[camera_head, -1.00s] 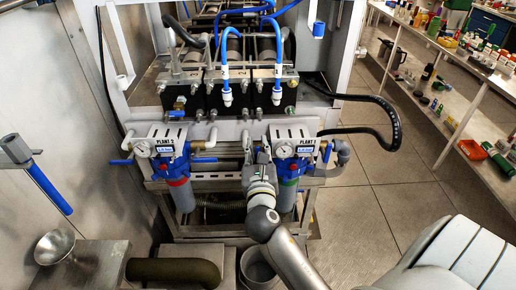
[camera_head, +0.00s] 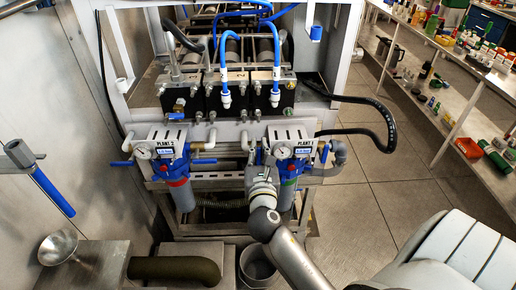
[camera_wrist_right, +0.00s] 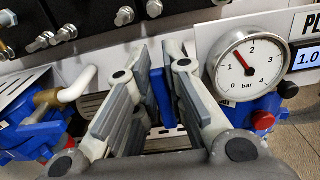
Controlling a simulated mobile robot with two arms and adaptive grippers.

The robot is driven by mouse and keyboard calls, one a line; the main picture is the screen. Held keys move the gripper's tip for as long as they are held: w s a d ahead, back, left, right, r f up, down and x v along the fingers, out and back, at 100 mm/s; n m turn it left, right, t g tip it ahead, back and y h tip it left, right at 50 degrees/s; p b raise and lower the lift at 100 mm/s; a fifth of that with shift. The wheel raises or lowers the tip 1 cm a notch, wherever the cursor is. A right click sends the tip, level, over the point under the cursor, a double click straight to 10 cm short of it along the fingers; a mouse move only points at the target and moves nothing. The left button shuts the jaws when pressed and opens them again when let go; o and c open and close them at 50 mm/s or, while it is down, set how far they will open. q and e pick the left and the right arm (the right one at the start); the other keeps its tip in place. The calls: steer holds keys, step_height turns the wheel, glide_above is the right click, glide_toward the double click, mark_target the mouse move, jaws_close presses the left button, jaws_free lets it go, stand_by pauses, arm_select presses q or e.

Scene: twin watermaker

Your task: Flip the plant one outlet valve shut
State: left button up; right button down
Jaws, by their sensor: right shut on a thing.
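The plant one unit (camera_head: 290,148), with its white label plate, gauge and blue filter head, is mounted on the front of the frame. My right gripper (camera_head: 262,158) is just left of it, in front of the white panel. In the right wrist view, the fingers of my right gripper (camera_wrist_right: 148,100) close around a narrow blue handle (camera_wrist_right: 160,95), largely hidden between the grey pads. The pressure gauge (camera_wrist_right: 245,62) is close to the right finger. The valve body behind the fingers is hidden, so its exact position is unclear. My left gripper is out of view.
The plant two unit (camera_head: 170,152) is to the left, with a blue handle (camera_head: 121,164) pointing left. A bucket (camera_head: 258,266) stands below my right arm. A black hose (camera_head: 370,110) loops at the right. The tiled floor (camera_head: 365,215) is clear there.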

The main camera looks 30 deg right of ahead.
steer(key=c, duration=1.8)
jaws_free()
steer(key=shift+o, duration=0.2)
